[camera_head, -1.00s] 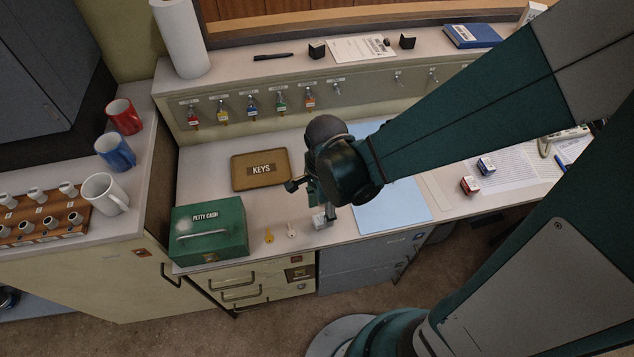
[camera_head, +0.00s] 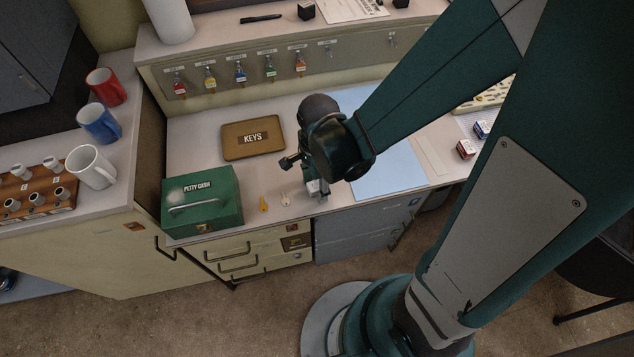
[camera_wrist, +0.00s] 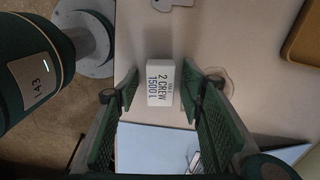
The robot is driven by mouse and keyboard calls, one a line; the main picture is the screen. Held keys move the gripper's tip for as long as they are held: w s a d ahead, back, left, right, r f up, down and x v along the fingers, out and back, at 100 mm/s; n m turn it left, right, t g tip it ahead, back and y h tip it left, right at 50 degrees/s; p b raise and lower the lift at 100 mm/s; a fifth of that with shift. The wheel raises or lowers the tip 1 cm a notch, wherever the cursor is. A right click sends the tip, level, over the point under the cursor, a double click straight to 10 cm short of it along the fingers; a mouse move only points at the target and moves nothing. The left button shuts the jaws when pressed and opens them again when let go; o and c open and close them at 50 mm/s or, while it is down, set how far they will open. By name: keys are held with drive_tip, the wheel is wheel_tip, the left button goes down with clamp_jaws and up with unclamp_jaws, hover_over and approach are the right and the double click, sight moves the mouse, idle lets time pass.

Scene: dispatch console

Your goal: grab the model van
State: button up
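A small white block-shaped thing (camera_wrist: 160,82) lettered "2 CREW 1500 L" lies on the desk between my fingers in the wrist view. It fits the model van, though its sides hardly show. In the head view a small part of it (camera_head: 314,187) shows under my gripper, near the desk's front edge. My gripper (camera_wrist: 161,72) is open, with one green finger to the left and one to the right of the block. A gap shows on both sides. In the head view my gripper (camera_head: 309,180) points down over the desk, and my wrist hides part of it.
The brown KEYS tray (camera_head: 253,138) lies behind. A blue sheet (camera_head: 395,170) is to the right. Small red (camera_head: 466,149) and blue (camera_head: 481,129) boxes stand farther right.

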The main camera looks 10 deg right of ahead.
drive_tip(key=shift+c, duration=0.5)
drive_tip(key=c, duration=0.9)
drive_tip(key=shift+r, duration=0.15)
drive_tip(key=shift+r+p, duration=1.75)
drive_tip(key=shift+r, duration=3.15)
